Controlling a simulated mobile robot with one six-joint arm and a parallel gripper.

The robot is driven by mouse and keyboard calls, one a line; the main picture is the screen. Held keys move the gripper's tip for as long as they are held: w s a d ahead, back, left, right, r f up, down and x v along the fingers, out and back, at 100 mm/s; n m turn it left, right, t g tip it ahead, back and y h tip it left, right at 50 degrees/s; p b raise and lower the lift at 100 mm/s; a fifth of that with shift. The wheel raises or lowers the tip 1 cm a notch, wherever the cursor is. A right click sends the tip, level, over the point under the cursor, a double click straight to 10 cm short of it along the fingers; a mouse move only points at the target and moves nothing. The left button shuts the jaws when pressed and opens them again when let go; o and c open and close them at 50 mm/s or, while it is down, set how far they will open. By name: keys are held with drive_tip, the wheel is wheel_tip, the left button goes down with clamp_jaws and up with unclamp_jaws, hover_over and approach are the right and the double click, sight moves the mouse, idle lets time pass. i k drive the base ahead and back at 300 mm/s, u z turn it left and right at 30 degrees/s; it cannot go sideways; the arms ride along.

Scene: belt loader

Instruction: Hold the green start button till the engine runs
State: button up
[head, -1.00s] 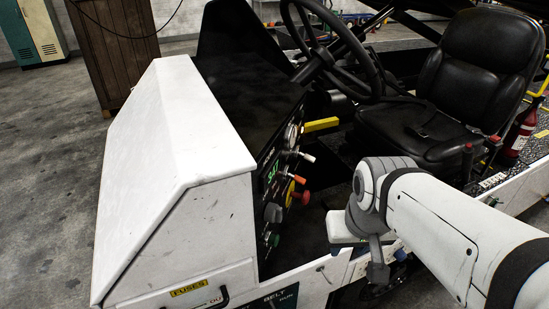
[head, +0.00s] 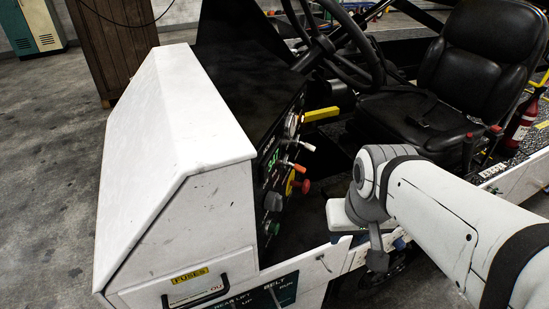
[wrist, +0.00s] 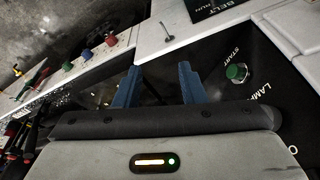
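The green start button (wrist: 237,72), labelled START, sits on the dark panel to the right of my gripper in the wrist view. In the head view a small green button (head: 274,228) shows low on the dash panel, below a dark round knob (head: 273,201). My gripper (wrist: 158,74) has two blue fingers standing apart with nothing between them. It is beside the button and not touching it. In the head view my wrist is right of the panel and my fingers are mostly hidden.
Red, orange and white controls (head: 301,186) stick out above the green button. A white hood (head: 175,130) covers the console's left. The steering wheel (head: 340,45) and black seat (head: 455,85) lie behind. A BELT switch plate (head: 280,292) is at the front.

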sight(273, 228)
drive_tip(key=u, duration=0.65)
drive_tip(key=k, duration=1.65)
drive_tip(key=z, duration=0.35)
drive_tip(key=i, duration=1.05)
drive_tip(key=z, duration=0.1)
